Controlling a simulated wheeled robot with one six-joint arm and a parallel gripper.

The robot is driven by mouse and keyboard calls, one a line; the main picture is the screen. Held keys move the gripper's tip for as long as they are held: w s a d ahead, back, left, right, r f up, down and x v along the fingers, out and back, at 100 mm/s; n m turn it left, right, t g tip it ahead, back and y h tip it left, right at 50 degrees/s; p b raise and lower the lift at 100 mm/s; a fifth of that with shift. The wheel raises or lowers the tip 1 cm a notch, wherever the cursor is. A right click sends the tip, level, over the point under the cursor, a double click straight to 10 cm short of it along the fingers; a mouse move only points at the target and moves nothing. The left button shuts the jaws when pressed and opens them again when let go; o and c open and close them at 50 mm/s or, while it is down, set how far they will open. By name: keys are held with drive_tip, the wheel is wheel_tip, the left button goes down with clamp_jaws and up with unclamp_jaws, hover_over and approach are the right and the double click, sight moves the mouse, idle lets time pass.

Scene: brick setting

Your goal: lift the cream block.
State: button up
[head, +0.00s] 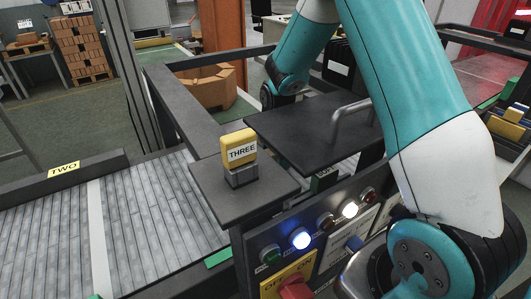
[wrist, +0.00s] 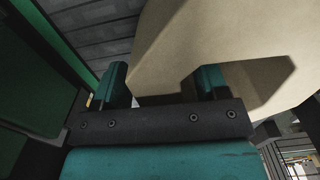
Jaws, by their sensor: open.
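The cream block (wrist: 205,35) fills the upper middle and right of the wrist view, very close to the camera. It does not show in the head view. The block reaches across the space between the fingertips. I cannot tell whether either finger touches it. My gripper is out of sight in the head view, where my teal and white arm covers the right side.
A roller conveyor (head: 140,215) with a TWO label (head: 63,170) runs along the left. A yellow THREE sign (head: 240,148) stands on a dark plate (head: 215,180). A control panel (head: 320,240) with lit buttons and a dark handled lid (head: 290,125) lie beside my arm.

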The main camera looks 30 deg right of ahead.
drive_tip(key=shift+f, duration=0.35)
clamp_jaws()
drive_tip(key=shift+w+r, duration=0.1)
drive_tip(key=shift+r, duration=0.05)
